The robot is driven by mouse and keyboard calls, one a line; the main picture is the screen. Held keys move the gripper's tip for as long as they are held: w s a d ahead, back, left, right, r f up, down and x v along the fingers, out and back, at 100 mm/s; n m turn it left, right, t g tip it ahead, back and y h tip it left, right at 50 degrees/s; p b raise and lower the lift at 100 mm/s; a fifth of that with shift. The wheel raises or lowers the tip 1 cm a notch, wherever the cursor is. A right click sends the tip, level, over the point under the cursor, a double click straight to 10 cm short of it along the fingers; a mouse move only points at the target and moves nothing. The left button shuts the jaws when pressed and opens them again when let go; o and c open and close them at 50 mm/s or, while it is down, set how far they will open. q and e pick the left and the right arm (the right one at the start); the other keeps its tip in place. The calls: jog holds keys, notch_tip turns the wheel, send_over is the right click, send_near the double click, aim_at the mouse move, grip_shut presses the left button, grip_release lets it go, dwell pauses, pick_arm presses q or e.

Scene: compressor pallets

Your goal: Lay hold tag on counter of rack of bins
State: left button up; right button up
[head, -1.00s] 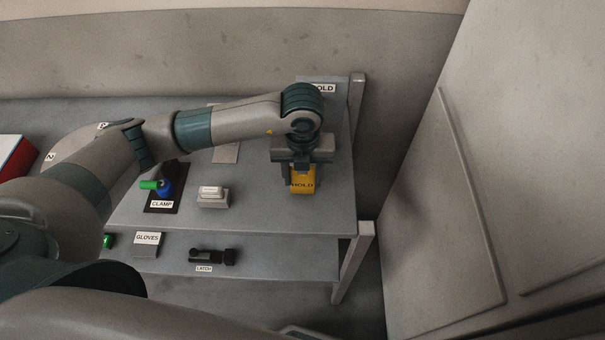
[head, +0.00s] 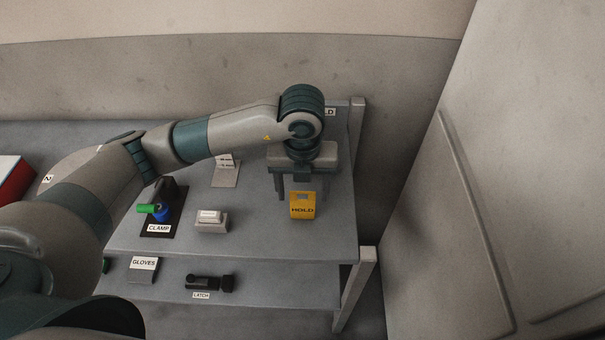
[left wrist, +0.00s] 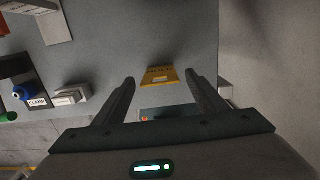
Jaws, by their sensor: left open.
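The yellow hold tag (head: 302,206) lies on the grey counter (head: 265,230) near its right end, with its HOLD lettering facing up. It also shows in the left wrist view (left wrist: 160,77), just beyond and between the fingers. My left gripper (head: 297,194) is open and empty, behind the tag in the head view. The tag is apart from both fingers in the left wrist view. A sign at the back right, ending in "LD", is partly hidden by my left arm. My right gripper is not in view.
A clamp on a black stand (head: 161,212) and a small pale block (head: 211,220) are on the counter to the left. A sign plate (head: 226,172) stands behind them. The lower shelf holds a GLOVES sign (head: 143,268) and a black latch (head: 209,283). A wall panel rises at right.

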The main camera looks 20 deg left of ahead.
pick_arm(q)
notch_tip(320, 180, up, 8)
jog(key=b, duration=0.1)
jog(key=shift+s+f, duration=0.25)
jog(key=shift+s, duration=0.05)
dwell(0.4)
